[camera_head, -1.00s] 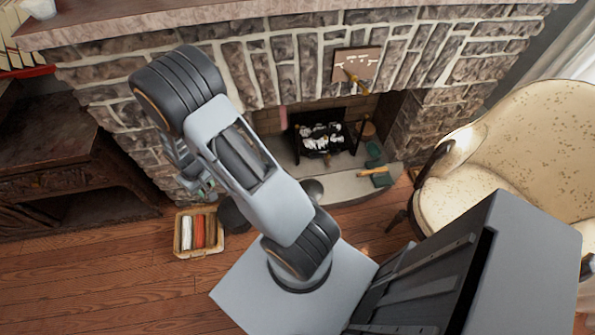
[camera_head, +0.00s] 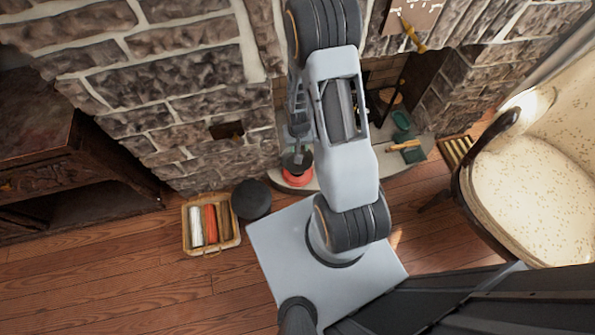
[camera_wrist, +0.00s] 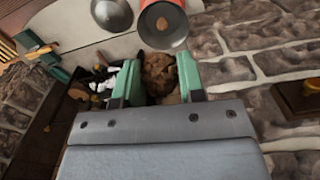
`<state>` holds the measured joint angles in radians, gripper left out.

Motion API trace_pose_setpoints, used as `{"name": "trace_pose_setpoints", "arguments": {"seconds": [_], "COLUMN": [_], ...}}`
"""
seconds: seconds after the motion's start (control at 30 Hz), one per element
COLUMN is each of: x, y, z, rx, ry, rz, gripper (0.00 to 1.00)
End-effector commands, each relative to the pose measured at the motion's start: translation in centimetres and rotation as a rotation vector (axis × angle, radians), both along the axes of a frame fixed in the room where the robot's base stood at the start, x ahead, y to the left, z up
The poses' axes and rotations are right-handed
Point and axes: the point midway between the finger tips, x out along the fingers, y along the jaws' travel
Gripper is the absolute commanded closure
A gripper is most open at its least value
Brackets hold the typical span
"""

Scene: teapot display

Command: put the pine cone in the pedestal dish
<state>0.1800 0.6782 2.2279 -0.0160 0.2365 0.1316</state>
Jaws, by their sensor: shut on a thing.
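The pine cone (camera_wrist: 160,75) is brown and rough and sits between the green fingers of my gripper (camera_wrist: 157,62) in the wrist view, its lower part hidden by the gripper body. My gripper is shut on it. Just beyond the fingertips is a red-sided round vessel (camera_wrist: 177,6) with a dark grey inside and a small brown piece in it. A grey metal round dish (camera_wrist: 111,13) is to its left. I cannot tell for sure which of them is the pedestal dish. In the head view my gripper (camera_head: 298,132) is above the red vessel (camera_head: 297,181) on the hearth.
A stone fireplace wall (camera_head: 180,90) stands close behind the gripper. A basket with rolls (camera_head: 211,249) and a dark round stool (camera_head: 251,199) are on the floor at left. Green items (camera_head: 402,120) lie on the hearth. An armchair (camera_head: 525,190) is at right.

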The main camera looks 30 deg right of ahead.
Motion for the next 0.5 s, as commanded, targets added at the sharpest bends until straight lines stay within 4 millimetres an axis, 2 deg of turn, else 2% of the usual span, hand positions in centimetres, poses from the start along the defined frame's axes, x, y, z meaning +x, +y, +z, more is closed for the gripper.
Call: {"name": "trace_pose_setpoints", "arguments": {"seconds": [0.03,0.2,0.3,0.5], "x": [-0.9,-3.4,-4.6,-6.2], "y": [-0.8,-2.3,-2.9,-3.6], "z": [-4.4,-10.8,-13.7,-17.2], "rx": [0.0,0.001,0.002,0.002], "ry": [0.004,0.003,0.003,0.0], "rz": [-0.041,-0.153,-0.204,-0.274], "gripper": [0.89,0.89,0.89,0.89]}}
